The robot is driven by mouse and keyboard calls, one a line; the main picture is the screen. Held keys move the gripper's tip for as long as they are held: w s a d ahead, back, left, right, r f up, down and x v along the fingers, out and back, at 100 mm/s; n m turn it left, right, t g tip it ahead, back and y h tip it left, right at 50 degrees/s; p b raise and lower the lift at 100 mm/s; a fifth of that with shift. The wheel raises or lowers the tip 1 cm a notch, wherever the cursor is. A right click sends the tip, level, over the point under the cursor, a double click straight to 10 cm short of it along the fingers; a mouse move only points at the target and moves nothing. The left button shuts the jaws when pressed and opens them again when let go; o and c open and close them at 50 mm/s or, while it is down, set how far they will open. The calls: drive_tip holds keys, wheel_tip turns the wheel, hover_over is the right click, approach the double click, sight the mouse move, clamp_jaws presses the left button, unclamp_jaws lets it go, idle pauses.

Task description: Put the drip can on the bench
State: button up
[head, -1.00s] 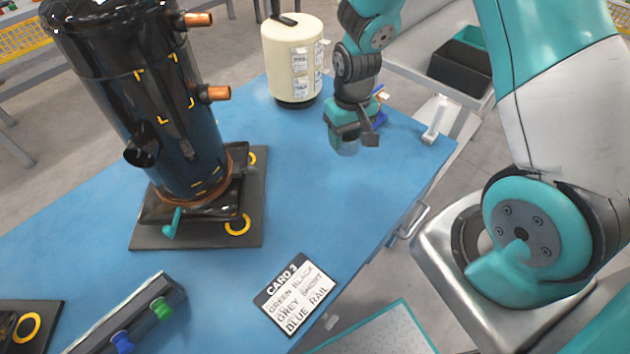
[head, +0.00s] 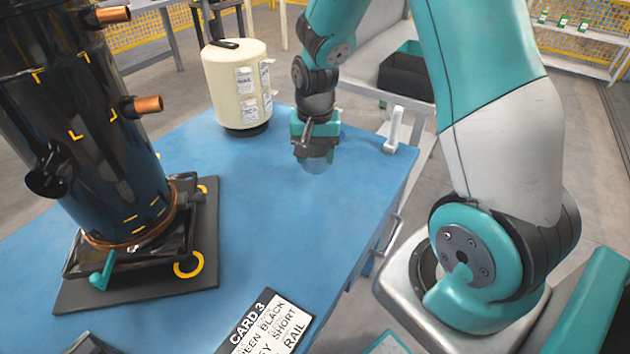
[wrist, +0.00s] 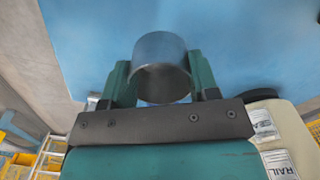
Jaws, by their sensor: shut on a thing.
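The drip can is a small grey metal cylinder (wrist: 160,70), seen between the two fingers in the wrist view. My gripper (wrist: 160,82) is shut on it, with one finger on each side. In the head view my gripper (head: 316,150) is low over the far right part of the blue bench (head: 290,225). The can's lower part (head: 315,165) shows just under the fingers. I cannot tell whether its base touches the bench top.
A cream canister (head: 235,85) stands left of my gripper. A large black compressor (head: 90,130) stands on a dark pad at left. A lettered card (head: 265,325) lies near the front. A white handle-shaped piece (head: 394,130) is at the right edge. Mid-bench is clear.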

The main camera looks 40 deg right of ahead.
drive_tip(key=shift+f+b, duration=0.35)
drive_tip(key=shift+f, duration=3.25)
drive_tip(key=shift+f, duration=0.15)
drive_tip(key=o, duration=0.9)
